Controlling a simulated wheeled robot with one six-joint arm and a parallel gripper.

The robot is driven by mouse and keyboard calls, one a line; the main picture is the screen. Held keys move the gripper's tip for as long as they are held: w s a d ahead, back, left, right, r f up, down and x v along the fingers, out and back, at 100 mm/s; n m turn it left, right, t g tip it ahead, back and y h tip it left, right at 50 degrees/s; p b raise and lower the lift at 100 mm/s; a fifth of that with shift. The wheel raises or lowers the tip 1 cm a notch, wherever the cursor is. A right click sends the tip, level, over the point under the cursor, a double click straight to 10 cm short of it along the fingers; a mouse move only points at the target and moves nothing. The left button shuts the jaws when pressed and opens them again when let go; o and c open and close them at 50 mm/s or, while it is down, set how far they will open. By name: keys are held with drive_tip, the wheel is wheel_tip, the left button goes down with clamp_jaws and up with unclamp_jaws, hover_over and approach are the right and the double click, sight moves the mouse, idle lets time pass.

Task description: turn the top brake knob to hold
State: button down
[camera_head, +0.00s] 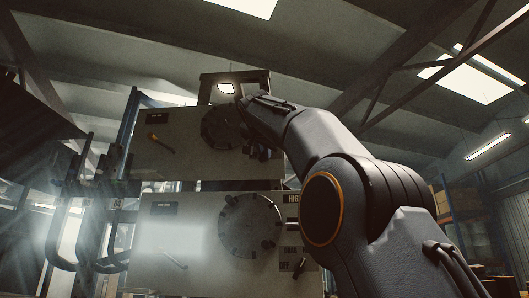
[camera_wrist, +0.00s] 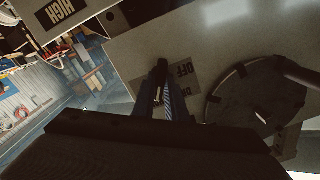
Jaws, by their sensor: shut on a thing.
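The upper pale panel (camera_head: 180,135) carries a dark round disc (camera_head: 216,130). My gripper (camera_head: 262,153) is at the right side of this panel, partly hidden by my arm. Where the knob points cannot be made out.
The lower panel (camera_head: 165,225) has a similar disc (camera_head: 250,225) and a small dark knob (camera_head: 300,266) at its right. An orange-tipped lever (camera_head: 158,142) is on the upper panel's left.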

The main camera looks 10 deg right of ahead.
drive_tip(key=c, duration=1.8)
unclamp_jaws()
drive_tip(key=b+v, duration=0.4)
drive_tip(key=v, duration=0.4)
drive_tip(key=shift+w, duration=0.1)
